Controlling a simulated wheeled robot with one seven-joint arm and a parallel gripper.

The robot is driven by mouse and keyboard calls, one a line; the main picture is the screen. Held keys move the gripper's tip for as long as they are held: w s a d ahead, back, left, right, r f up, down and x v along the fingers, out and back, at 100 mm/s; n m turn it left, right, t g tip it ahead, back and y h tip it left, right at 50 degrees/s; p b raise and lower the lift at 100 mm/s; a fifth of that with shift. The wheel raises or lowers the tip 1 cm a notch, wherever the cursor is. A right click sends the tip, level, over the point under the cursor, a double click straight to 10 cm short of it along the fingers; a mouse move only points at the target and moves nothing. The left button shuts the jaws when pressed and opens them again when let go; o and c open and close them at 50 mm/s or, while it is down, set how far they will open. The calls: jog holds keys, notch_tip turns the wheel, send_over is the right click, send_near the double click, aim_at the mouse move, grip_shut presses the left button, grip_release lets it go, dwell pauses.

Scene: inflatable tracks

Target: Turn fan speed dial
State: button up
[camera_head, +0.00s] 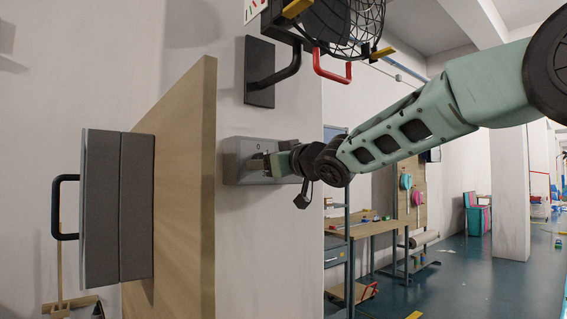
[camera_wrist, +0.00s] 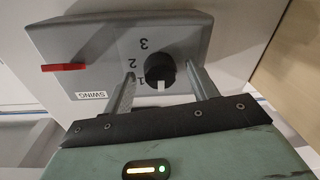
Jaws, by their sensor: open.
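The fan speed dial (camera_wrist: 160,72) is a round black knob with a white pointer mark, on a grey control box (camera_wrist: 85,40). In the wrist view the numbers 1, 2 and 3 stand beside the dial, and the pointer faces toward my gripper's base. My gripper (camera_wrist: 160,80) is open, with one finger on each side of the dial. I cannot tell whether the fingers touch it. In the head view the control box (camera_head: 231,160) is on the white wall, and my gripper (camera_head: 262,163) is at its front, hiding the dial.
A red switch (camera_wrist: 64,67) and a SWING label (camera_wrist: 91,95) are on the box. A black fan (camera_head: 335,22) with a red handle (camera_head: 332,68) is mounted above. A wooden panel (camera_head: 185,190) stands close on the left, with a grey handled case (camera_head: 115,205) on it.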

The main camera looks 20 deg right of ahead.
jog(key=p+v, duration=0.6)
jog(key=v, duration=1.1)
